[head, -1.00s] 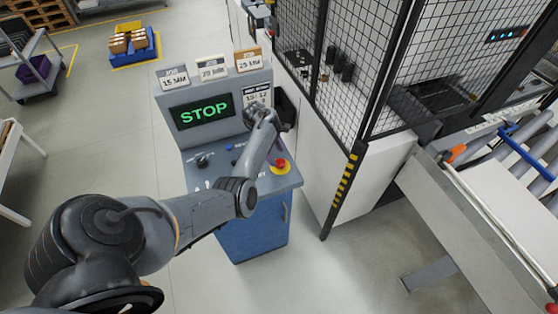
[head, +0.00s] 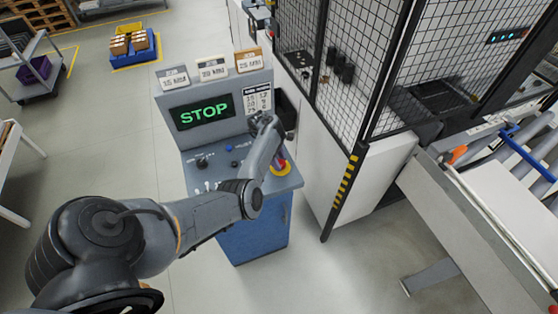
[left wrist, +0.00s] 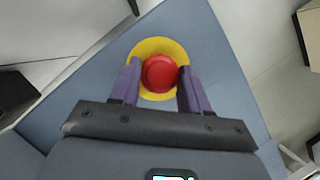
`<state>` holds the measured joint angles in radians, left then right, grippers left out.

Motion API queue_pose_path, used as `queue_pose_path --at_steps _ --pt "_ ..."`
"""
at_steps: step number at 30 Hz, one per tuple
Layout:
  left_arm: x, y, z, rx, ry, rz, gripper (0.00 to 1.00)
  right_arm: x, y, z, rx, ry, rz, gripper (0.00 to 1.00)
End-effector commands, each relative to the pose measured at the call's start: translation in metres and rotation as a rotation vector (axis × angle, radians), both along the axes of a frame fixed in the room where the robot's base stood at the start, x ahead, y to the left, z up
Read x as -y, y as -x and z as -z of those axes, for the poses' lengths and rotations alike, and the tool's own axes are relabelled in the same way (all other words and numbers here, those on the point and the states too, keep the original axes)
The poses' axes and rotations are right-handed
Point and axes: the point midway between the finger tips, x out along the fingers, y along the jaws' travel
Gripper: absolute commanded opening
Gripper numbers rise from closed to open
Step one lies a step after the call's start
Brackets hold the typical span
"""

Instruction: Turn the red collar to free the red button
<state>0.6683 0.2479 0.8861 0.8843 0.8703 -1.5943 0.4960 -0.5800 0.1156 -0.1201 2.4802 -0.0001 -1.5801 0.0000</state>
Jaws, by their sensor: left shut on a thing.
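The red button with its collar (left wrist: 160,73) sits on a round yellow plate (left wrist: 160,46) on the grey console top. In the left wrist view the purple fingers of my left gripper (left wrist: 160,88) stand on either side of it, shut on it. In the head view the red button (head: 283,162) is partly hidden by my left arm, and the yellow plate (head: 280,169) shows beside it. The console screen (head: 203,112) reads STOP in green. My right gripper is in neither view.
Other knobs and switches (head: 203,161) sit on the console top to the left of the button. Three labelled cards (head: 212,69) stand along the console's upper edge. A mesh guard fence (head: 340,70) with a yellow-and-black striped post (head: 345,185) stands close on the right.

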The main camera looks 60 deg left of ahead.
Motion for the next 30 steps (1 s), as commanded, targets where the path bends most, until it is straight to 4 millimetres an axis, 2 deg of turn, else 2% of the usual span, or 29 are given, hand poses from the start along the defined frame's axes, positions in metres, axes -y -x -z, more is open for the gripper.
queue_pose_path --at_steps 11,30 --pt "-0.001 0.000 -0.001 -0.001 0.001 0.046 0.15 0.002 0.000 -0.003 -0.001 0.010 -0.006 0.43" --pt "-0.002 -0.002 0.000 -0.001 0.000 0.468 0.15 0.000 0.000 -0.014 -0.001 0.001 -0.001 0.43"
